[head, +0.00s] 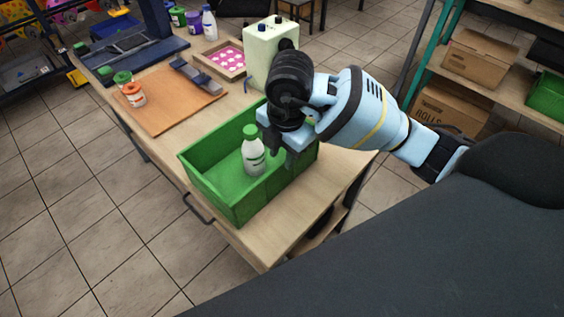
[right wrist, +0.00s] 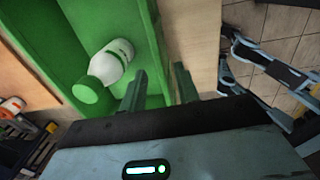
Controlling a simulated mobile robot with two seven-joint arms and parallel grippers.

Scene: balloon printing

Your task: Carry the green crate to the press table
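The green crate (head: 213,199) rests on the near end of a wooden table (head: 277,232). A white bottle with a green cap (head: 253,157) stands inside it, also seen in the right wrist view (right wrist: 112,62). My right gripper (head: 281,160) is at the crate's right-hand wall, partly hiding it. In the right wrist view its fingers (right wrist: 160,88) are apart, one inside the crate and one outside, with the wall (right wrist: 155,40) between them. Whether either finger touches the wall is unclear. My left gripper is not recognisable in either view. I cannot tell which surface is the press table.
A shelf with cardboard boxes (head: 478,60) stands at right. Tiled floor (head: 70,200) is open at left.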

